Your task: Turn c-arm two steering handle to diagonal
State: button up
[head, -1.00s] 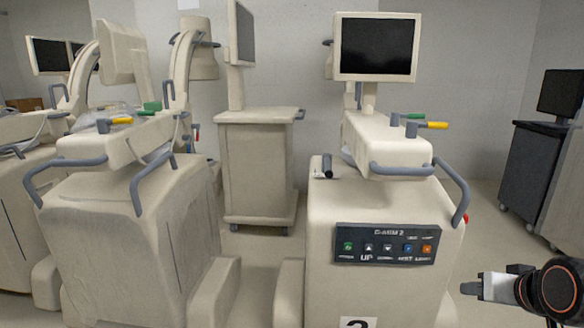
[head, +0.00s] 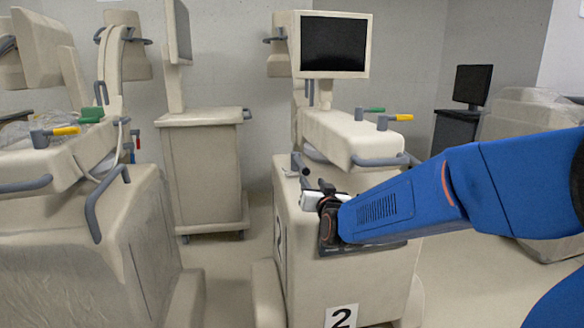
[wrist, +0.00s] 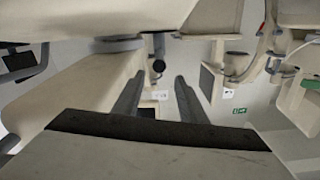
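C-arm two (head: 345,285) is the beige cart with a "2" label in front of me. Its steering handle (head: 297,163) is a short dark lever on the cart top, left of the monitor arm. My gripper (head: 308,192) is at the cart's front top edge, close to this handle. In the wrist view my gripper (wrist: 158,78) has its two fingers apart with nothing between them. A dark rod with a round end, likely the steering handle (wrist: 158,64), shows just beyond the fingertips, roughly centred.
A grey rail (head: 380,160) and green and yellow levers (head: 398,117) are on the upper body, below the monitor (head: 334,45). Another beige cart (head: 90,240) stands at the left. A narrow floor gap (head: 225,270) lies between the carts.

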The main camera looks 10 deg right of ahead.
aim_at(302, 166)
jog(key=w, duration=1.6)
jog(key=shift+w+d, duration=0.1)
jog(key=shift+w, duration=0.15)
grip_shut()
